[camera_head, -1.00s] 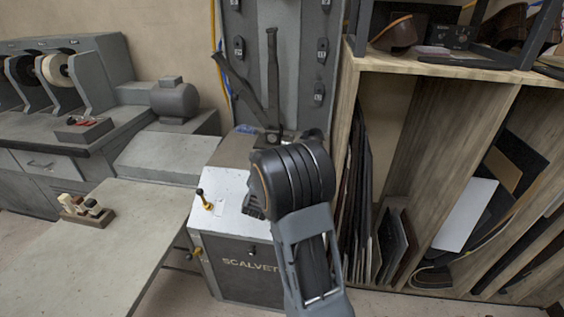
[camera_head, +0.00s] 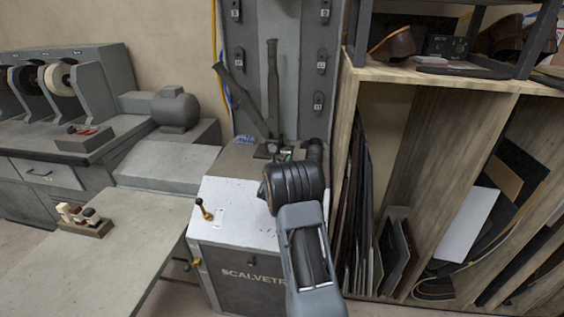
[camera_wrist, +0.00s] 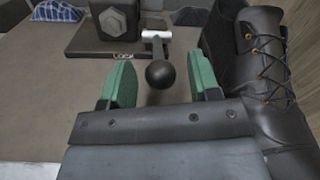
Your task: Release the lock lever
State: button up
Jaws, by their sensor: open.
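The lock lever (camera_wrist: 159,72) shows in the wrist view as a short rod with a black ball knob and a light collar. It stands by a dark base plate (camera_wrist: 90,53) with a "LOCK" label. My gripper (camera_wrist: 160,62) is open, with one green finger on each side of the knob. Gaps show between the knob and both fingers, and I see no contact. In the head view my gripper (camera_head: 285,155) is small and partly hidden by my wrist, over the back of the SCALVETR-marked machine (camera_head: 225,205). The lever cannot be made out there.
A black laced boot (camera_wrist: 268,75) stands close to the right finger. A blue checked cloth (camera_wrist: 57,11) lies at the back left. A yellow-based lever (camera_head: 204,209) is on the machine's white top. A wooden shelf (camera_head: 430,82) stands to the right.

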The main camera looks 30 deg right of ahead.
jog(key=shift+w+d, duration=0.4)
jog(key=shift+c, duration=0.2)
grip_shut()
